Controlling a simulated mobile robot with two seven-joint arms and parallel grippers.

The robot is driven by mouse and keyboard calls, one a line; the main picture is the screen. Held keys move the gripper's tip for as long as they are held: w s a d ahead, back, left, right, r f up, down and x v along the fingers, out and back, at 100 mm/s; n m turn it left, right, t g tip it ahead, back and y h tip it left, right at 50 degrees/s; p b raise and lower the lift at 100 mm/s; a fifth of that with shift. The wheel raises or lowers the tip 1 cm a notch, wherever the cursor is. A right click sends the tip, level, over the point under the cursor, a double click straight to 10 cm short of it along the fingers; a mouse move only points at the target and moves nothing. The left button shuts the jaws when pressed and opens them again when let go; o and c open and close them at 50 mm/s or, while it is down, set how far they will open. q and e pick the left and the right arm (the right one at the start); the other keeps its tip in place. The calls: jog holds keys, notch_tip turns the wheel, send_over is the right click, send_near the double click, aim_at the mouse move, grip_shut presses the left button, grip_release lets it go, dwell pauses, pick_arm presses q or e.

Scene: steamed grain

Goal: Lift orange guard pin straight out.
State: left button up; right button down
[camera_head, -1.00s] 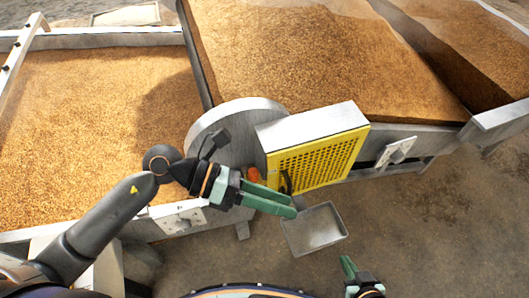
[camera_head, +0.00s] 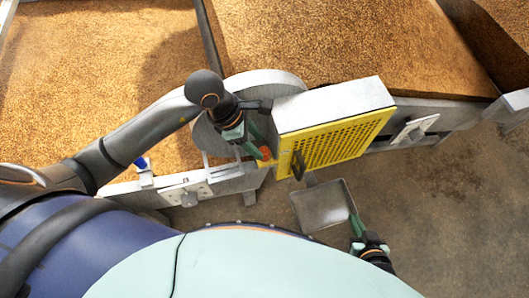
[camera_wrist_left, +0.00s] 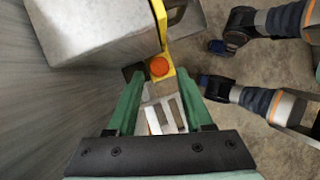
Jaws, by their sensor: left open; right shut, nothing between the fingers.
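The orange guard pin (camera_head: 266,153) shows as a small round orange head at the left lower corner of the yellow perforated guard (camera_head: 335,143). In the left wrist view the pin (camera_wrist_left: 159,67) sits on a yellow bracket (camera_wrist_left: 163,45), seen from above. My left gripper (camera_head: 257,148) is open, with its fingers pointing toward the pin. In the left wrist view the pin head appears between the left fingertips (camera_wrist_left: 158,75); I cannot tell how far beyond them it is. The pin's shaft is hidden. My right gripper (camera_head: 354,226) is shut and empty, low near the tray.
A metal tray (camera_head: 323,206) stands on the floor below the guard. A round grey disc (camera_head: 262,82) stands behind my left gripper. Grain beds (camera_head: 325,45) fill the back. Open floor (camera_head: 440,200) lies at the right.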

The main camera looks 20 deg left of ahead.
aim_at(264, 150)
pick_arm(q)
jog(key=x, duration=0.5)
jog(key=shift+w+f, duration=0.1)
jog(key=shift+f, duration=0.2)
jog(key=shift+c, duration=0.3)
grip_shut()
